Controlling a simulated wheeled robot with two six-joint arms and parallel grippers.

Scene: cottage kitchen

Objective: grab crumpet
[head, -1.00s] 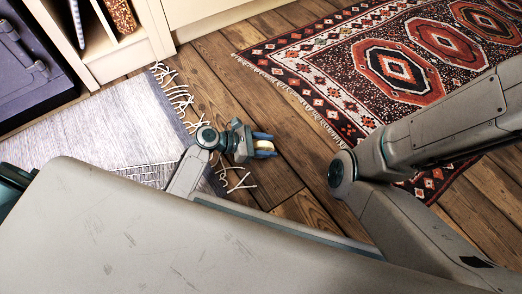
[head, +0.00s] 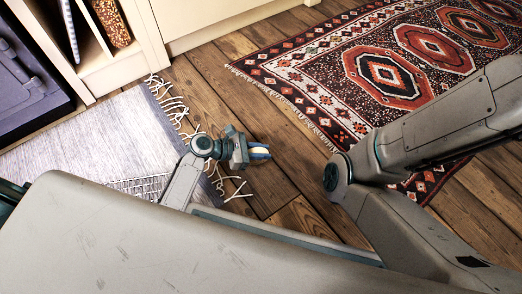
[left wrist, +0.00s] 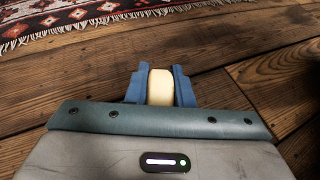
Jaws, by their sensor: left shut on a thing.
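The crumpet (left wrist: 160,88) is a pale cream, rounded piece seen on edge between the two blue fingers in the left wrist view. My left gripper (left wrist: 160,80) is shut on it. In the head view the left gripper (head: 259,152) is over the wooden floor beside the grey rug's fringe, and the crumpet shows as a small pale strip between its fingers. My right arm comes in from the right, but its gripper is not in view.
A grey fringed rug (head: 85,140) lies at the left and a red patterned rug (head: 400,75) at the upper right. Bare wooden floor (head: 215,85) lies between them. A cream cabinet (head: 125,60) with cubbies and a dark stove-like unit (head: 25,85) stand at the upper left.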

